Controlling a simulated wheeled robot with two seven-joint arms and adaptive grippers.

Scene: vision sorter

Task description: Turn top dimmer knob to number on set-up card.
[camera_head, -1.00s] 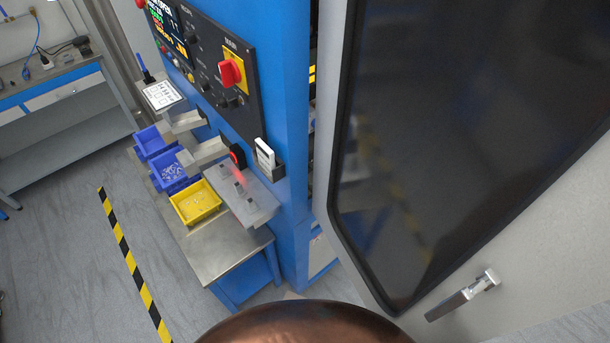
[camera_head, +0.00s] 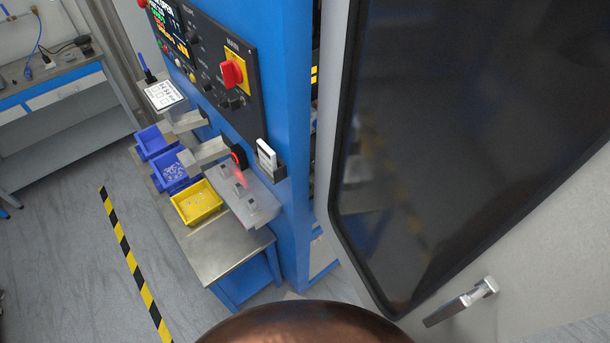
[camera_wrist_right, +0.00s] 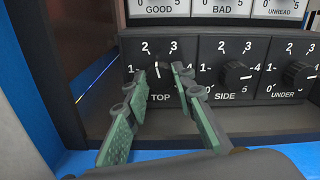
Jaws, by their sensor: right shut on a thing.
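In the right wrist view the top dimmer knob (camera_wrist_right: 157,71) sits above the label TOP on a black panel, with the numbers 1 to 4 showing around it. My right gripper (camera_wrist_right: 166,72) is shut on this knob, one green-padded finger on each side. The knob's white mark looks nearly upright, between 2 and 3. The fingers hide part of the knob and its dial. My left gripper is in neither view. In the head view a white card (camera_head: 266,155) stands in a dark holder, and a printed sheet (camera_head: 164,95) lies further left; neither is readable.
The side knob (camera_wrist_right: 235,74) and under knob (camera_wrist_right: 298,75) are close to the right of my fingers. Counters line the panel above. In the head view, bins, including a yellow one (camera_head: 198,203), stand before the blue cabinet, and an open door (camera_head: 470,150) fills the right.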

